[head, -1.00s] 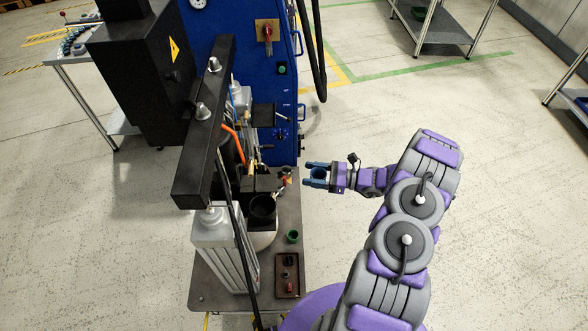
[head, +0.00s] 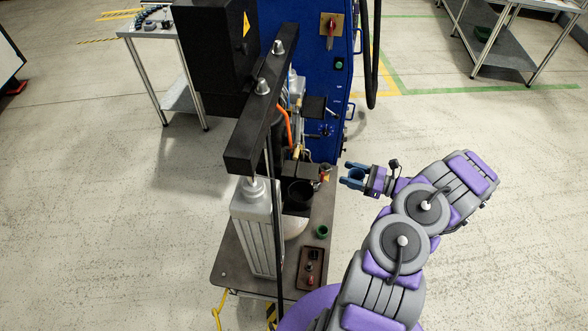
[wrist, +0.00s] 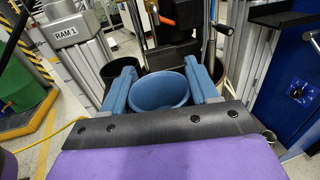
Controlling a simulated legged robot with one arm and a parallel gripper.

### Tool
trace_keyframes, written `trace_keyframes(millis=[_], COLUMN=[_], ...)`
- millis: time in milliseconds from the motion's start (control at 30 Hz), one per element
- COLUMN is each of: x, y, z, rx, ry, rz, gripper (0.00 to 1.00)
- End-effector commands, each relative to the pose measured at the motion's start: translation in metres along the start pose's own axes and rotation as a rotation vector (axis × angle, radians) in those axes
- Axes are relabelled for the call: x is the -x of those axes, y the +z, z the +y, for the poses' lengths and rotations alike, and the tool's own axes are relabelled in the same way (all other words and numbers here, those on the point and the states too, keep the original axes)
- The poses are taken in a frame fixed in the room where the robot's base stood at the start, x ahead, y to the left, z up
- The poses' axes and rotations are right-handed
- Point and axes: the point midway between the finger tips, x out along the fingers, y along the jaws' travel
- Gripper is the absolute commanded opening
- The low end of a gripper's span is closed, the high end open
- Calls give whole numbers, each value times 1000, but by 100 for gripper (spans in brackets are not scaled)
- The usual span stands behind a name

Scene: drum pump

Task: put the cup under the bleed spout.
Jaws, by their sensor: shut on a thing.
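My gripper (head: 352,177) is shut on a blue cup (wrist: 160,92). In the wrist view the cup sits upright between the two blue fingers, its open mouth up, and it looks empty. In the head view the gripper points left and is just right of the pump stand, with a small gap to a small red-handled valve (head: 325,172) on the stand's right side. I cannot tell for sure which part is the bleed spout; it may be at this valve. The cup is not clearly under any outlet.
A blue cabinet (head: 308,85) stands behind. The floor right of the stand is clear.

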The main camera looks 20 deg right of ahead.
Motion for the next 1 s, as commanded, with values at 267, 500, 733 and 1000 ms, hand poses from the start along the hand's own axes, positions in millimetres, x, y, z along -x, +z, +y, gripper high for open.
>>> trace_keyframes(millis=[267, 500, 733, 1000], x=[-72, -116, -130, -166], y=[0, 0, 0, -5], z=[4, 6, 3, 3], rx=[3, 3, 1, 4], ry=[8, 5, 5, 2], rz=[3, 3, 0, 3], gripper=[25, 25, 25, 25])
